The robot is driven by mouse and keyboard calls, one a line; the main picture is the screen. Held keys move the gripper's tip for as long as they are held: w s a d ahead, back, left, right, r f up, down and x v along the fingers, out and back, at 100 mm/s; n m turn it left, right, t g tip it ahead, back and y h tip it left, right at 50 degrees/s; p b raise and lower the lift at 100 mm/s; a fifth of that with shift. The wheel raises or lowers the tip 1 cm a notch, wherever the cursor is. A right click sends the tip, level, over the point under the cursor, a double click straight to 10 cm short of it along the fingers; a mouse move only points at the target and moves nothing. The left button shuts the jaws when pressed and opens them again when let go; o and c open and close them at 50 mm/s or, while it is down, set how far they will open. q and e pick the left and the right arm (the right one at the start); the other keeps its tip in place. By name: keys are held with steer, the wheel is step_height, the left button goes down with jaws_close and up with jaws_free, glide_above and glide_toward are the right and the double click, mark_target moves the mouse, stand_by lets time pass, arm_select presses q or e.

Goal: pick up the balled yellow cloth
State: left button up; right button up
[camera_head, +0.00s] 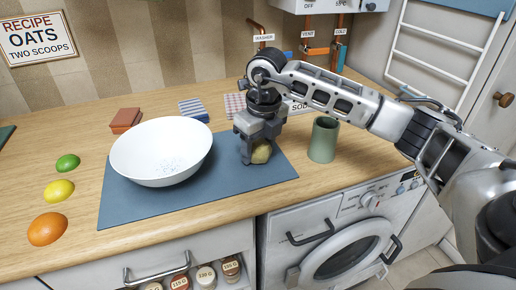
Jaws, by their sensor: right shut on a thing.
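My left gripper is not in view.
A white bowl (160,152) stands on the mat to the left of my right gripper. A green cup (323,139) stands to the right. An orange (48,229), a lemon (59,190) and a lime (68,162) lie at the left. Folded cloths (194,109) lie behind.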

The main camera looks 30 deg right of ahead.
mark_target(257, 143)
steer(key=shift+r, duration=0.45)
step_height(257, 143, up, 3)
steer(key=shift+s+a+f+b, duration=0.1)
steer(key=shift+b, duration=0.35)
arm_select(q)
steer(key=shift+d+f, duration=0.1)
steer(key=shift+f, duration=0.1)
arm_select(e)
steer(key=s+a+r, duration=0.2)
steer(key=s+r, duration=0.2)
steer(key=s, duration=0.2)
steer(key=s+a+r, duration=0.3)
steer(key=s+r, duration=0.2)
steer(key=s, duration=0.1)
steer(key=shift+s+a+r, duration=0.2)
steer(key=shift+s+a, duration=0.05)
steer(key=shift+s, duration=0.05)
steer(key=shift+o, duration=0.3)
